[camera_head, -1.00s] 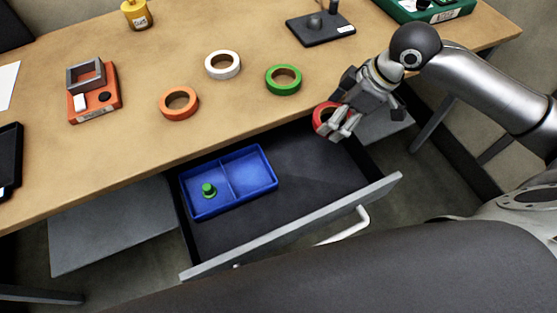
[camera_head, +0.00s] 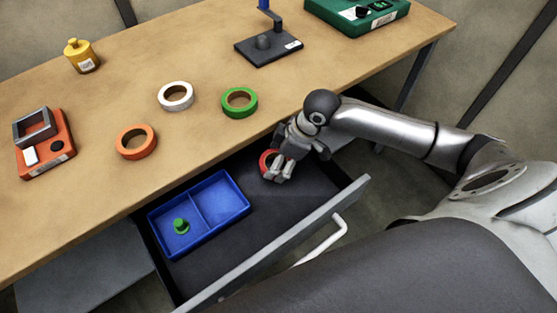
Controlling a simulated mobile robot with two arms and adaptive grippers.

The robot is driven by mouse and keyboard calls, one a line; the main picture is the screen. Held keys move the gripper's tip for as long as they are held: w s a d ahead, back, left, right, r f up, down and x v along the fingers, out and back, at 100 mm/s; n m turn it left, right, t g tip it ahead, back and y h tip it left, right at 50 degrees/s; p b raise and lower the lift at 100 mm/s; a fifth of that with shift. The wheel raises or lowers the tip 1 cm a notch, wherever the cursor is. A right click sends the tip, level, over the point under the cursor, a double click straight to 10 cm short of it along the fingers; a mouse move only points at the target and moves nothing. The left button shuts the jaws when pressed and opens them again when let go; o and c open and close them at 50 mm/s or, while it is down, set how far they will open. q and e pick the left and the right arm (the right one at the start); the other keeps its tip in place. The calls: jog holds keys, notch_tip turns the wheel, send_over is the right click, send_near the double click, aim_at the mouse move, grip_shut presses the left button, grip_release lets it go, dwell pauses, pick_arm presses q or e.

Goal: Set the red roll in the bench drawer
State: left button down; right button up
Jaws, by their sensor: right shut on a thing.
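The red roll (camera_head: 266,161) is a ring held in my right gripper (camera_head: 277,172), which is shut on it. The gripper's fingers cover part of the ring. Both are over the back right part of the open bench drawer (camera_head: 290,197), close to the bench's front edge. I cannot tell whether the roll touches the drawer floor. The drawer has a dark inside and a grey front with a white handle. My left gripper is not in view.
A blue two-part tray (camera_head: 233,208) with a green piece (camera_head: 181,226) fills the drawer's left side. The drawer's middle and right are bare. Orange (camera_head: 136,142), white (camera_head: 176,96) and green (camera_head: 240,102) rolls lie on the bench, with a black stand (camera_head: 268,47) behind.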

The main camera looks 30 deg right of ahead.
jog(key=shift+f, duration=0.6)
jog(key=o, duration=0.7)
jog(key=shift+f, duration=0.1)
jog(key=shift+o, duration=0.2)
jog(key=v, duration=1.2)
jog(key=shift+p, duration=0.4)
